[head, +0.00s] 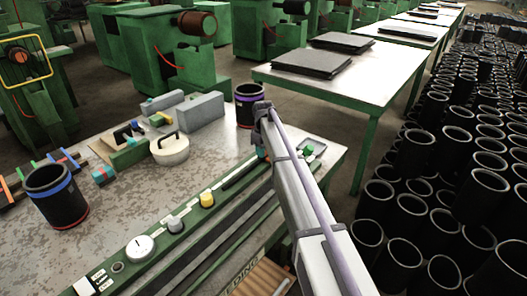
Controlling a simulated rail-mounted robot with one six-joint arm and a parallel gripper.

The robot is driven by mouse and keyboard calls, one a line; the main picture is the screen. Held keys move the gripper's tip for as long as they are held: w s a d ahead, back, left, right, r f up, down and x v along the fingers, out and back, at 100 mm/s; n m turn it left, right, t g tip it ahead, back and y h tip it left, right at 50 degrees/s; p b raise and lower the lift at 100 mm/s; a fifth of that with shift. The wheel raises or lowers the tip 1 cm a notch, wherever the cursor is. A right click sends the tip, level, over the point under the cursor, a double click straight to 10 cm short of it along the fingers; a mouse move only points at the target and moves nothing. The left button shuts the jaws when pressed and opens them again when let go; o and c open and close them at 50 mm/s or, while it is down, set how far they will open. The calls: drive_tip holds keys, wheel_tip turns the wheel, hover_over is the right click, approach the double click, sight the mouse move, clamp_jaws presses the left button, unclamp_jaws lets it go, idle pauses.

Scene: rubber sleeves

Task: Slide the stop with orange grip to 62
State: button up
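My arm reaches in from the lower right, and my gripper (263,150) is at its far end over the right part of the workbench (110,222). The fingers are mostly hidden behind the arm, so I cannot tell whether they are open or shut, or whether they touch anything. I cannot clearly make out a stop with an orange grip or a scale reading 62. Small orange (21,173) and blue bars show at the bench's left edge, too small to identify as stops.
A black sleeve with a blue band (55,197) stands at the bench's left; another black sleeve (249,104) stands at its far right. A green control strip (170,235) with knobs runs along the front. Many black sleeves (483,190) stand at the right.

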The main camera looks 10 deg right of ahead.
clamp_jaws()
drive_tip(key=s+a, duration=0.6)
drive_tip(key=a, duration=0.1)
drive_tip(key=shift+s+a, duration=0.3)
drive_tip(key=shift+s, duration=0.1)
drive_tip(key=shift+o, duration=2.4)
unclamp_jaws()
drive_tip(key=shift+w, duration=0.1)
drive_tip(key=shift+r, duration=0.1)
